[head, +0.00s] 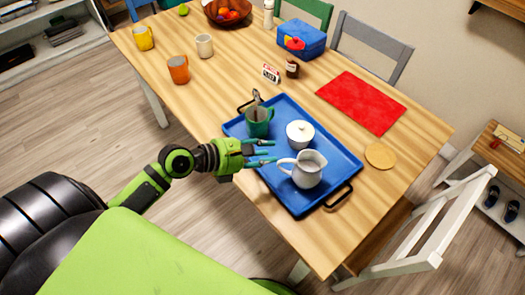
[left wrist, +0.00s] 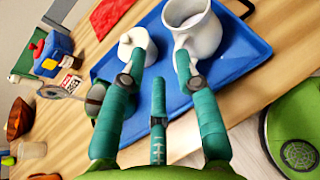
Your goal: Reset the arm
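My left gripper (head: 268,152) reaches in from the left over the near edge of the blue tray (head: 292,207). Its teal fingers are spread and nothing shows between them; they also show in the left wrist view (left wrist: 158,62). A green mug with a spoon (head: 257,125) stands just beyond the fingers. A white lidded bowl (head: 300,134) and a white pitcher (head: 307,172) stand to the right of the fingertips. In the left wrist view, fingertips overlap the bowl (left wrist: 140,40) and pitcher (left wrist: 197,32); contact cannot be told. My right gripper is not in view.
An orange mug (head: 179,70), white cup (head: 204,46) and yellow mug (head: 144,38) stand on the table's left part. A red mat (head: 362,102), small bottle (head: 292,69) and blue box (head: 302,40) lie farther back. A white chair (head: 405,235) stands at right. Floor at left is clear.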

